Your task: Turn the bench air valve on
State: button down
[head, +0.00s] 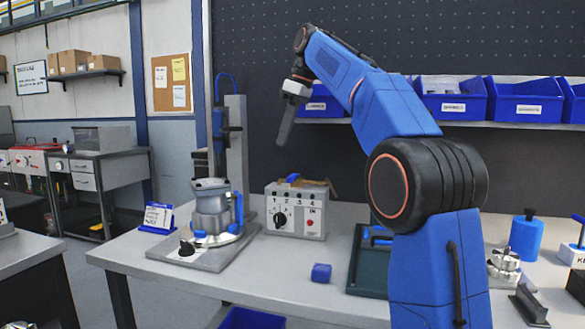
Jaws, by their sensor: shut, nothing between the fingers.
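My gripper (286,124) is raised above the bench, pointing down, with its fingers together and nothing held. I cannot tell for sure which part is the bench air valve. My gripper is well above both and touches neither. The knob settings are too small to read.
A metal housing (210,212) with blue clamps stands on the fixture plate, before a grey column (236,150). Blue bins (452,104) line the shelf behind my arm. My arm hides part of the bench's right side.

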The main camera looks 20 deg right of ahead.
aim_at(294, 177)
jog(key=x, duration=1)
jog(key=shift+s+d+r, duration=0.1)
jog(key=shift+s+d, duration=0.5)
jog(key=shift+d, duration=0.25)
jog(key=shift+s+d, duration=0.6)
jog(key=shift+d, duration=0.2)
